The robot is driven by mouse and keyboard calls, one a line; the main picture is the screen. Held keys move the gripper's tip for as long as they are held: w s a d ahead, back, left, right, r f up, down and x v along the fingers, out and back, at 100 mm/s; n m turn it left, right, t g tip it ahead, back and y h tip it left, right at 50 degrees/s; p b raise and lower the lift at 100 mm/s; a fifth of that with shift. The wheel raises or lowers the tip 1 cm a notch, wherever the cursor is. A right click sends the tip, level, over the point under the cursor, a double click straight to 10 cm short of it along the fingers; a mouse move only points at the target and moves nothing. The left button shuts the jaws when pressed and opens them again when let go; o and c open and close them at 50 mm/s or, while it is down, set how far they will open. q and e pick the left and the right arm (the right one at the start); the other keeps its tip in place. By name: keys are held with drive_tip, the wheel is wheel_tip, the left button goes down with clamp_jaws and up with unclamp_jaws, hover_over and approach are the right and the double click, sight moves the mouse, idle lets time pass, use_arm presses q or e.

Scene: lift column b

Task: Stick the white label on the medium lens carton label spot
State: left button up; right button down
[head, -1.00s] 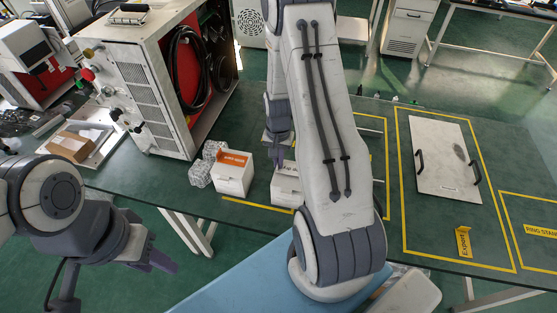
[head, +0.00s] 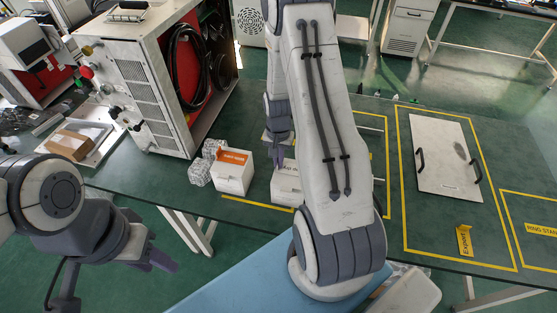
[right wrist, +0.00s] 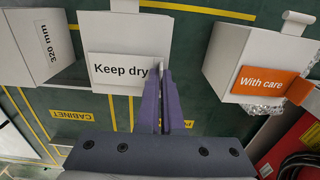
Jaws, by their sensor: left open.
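The white label (right wrist: 118,70), reading "Keep dry", lies against the face of the middle white carton (right wrist: 124,28) in the right wrist view. That carton (head: 284,190) is partly behind my right arm in the head view. My right gripper (right wrist: 163,75) has its purple fingers close together around the tab at the label's right end; it also shows in the head view (head: 277,162). Whether the label touches the carton all over cannot be told. My left gripper (head: 118,284) is open and empty at the lower left, off the table's front edge.
A white carton (head: 232,180) with an orange "With care" label (right wrist: 270,83) stands beside the middle carton. A carton marked "320 mm" (right wrist: 38,38) stands on its other side. Wrapped cubes (head: 200,172) and a large machine (head: 135,85) stand left. A handled panel (head: 445,160) lies right.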

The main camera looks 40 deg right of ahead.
drive_tip(key=c, duration=1)
unclamp_jaws()
wheel_tip(320, 180, up, 10)
drive_tip(key=b, duration=0.1)
drive_tip(key=shift+r, duration=0.25)
